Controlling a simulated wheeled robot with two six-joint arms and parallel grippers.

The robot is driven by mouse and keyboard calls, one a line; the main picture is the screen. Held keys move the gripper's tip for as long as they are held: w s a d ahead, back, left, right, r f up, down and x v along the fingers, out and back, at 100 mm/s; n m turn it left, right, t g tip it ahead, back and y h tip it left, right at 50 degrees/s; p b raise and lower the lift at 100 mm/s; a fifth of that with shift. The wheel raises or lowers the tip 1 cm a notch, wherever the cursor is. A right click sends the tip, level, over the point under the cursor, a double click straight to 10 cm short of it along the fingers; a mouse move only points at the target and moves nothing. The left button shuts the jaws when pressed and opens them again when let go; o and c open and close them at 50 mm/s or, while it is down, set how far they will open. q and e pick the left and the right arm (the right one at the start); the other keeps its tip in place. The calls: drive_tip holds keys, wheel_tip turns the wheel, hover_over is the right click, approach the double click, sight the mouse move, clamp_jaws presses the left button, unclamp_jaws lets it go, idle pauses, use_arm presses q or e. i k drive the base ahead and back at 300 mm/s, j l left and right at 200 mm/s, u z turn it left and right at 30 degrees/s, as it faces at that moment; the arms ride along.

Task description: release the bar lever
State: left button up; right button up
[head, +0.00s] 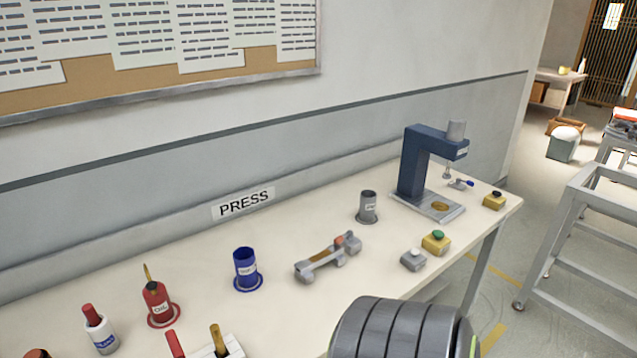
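A blue bench press (412,165) with a grey cylinder on top stands at the far right of the workbench. A small grey lever-like part with a blue end (469,184) shows by the press head; I cannot tell whether it is the bar lever. A grey fixture (318,263) with an orange-red part and a brown inset lies mid-bench. Neither gripper shows. A ribbed dark grey part at the bottom right, likely mine, covers the bench's front edge there.
The workbench (205,232) holds a grey cup (367,206), a blue cup (246,268), a red oil can (158,303), a white bottle (100,332), a green-button box (436,243), a grey button box (413,260) and a black-button box (494,200). A grey frame (590,225) stands right, across an aisle.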

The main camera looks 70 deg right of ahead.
sight(349, 237)
drive_tip(key=z, duration=2.3)
